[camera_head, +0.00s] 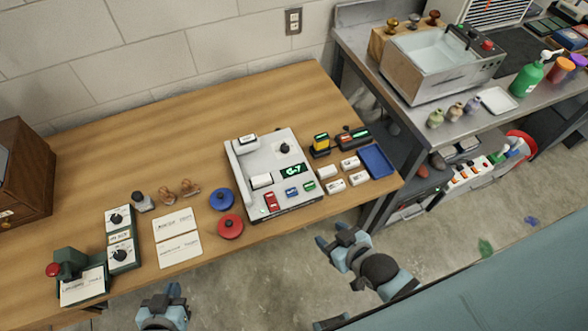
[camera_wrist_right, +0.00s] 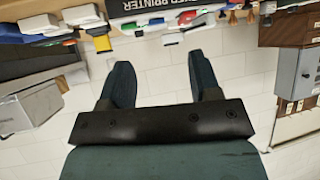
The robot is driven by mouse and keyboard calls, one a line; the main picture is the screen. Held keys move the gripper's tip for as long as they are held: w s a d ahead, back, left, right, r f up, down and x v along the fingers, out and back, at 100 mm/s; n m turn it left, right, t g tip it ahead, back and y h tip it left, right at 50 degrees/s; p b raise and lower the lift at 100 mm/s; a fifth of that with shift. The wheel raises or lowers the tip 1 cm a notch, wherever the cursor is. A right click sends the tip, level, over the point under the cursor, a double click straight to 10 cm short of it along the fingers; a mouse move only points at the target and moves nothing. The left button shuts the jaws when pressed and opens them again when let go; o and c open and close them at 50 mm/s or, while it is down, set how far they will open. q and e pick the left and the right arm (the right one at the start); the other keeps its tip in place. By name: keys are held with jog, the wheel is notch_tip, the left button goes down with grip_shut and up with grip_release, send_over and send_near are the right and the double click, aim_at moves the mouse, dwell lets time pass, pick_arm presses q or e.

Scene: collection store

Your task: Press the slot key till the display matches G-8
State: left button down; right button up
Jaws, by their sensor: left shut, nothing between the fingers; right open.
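A white-grey machine (camera_head: 263,152) sits on the wooden table, and its dark display (camera_head: 293,170) shows G-7 in green. Along its front are a red key (camera_head: 271,202), a blue key (camera_head: 292,192) and a green key (camera_head: 309,187); their labels are too small to read, so I cannot tell which is the slot key. My left gripper (camera_head: 166,292) is shut and empty in front of the table, left of the machine. My right gripper (camera_head: 336,236) is open and empty in front of the table's right end, below and right of the keys. Its spread fingers also show in the right wrist view (camera_wrist_right: 163,82).
Red (camera_head: 230,227) and blue (camera_head: 222,199) round pads lie left of the machine. White blocks (camera_head: 333,186) and a blue tray (camera_head: 377,161) lie right of it. Paper cards (camera_head: 178,222) and green-based devices (camera_head: 121,238) stand further left. A metal bench with a basin (camera_head: 440,62) is at right.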

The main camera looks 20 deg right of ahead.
grip_shut()
dwell(0.3)
dwell(1.6)
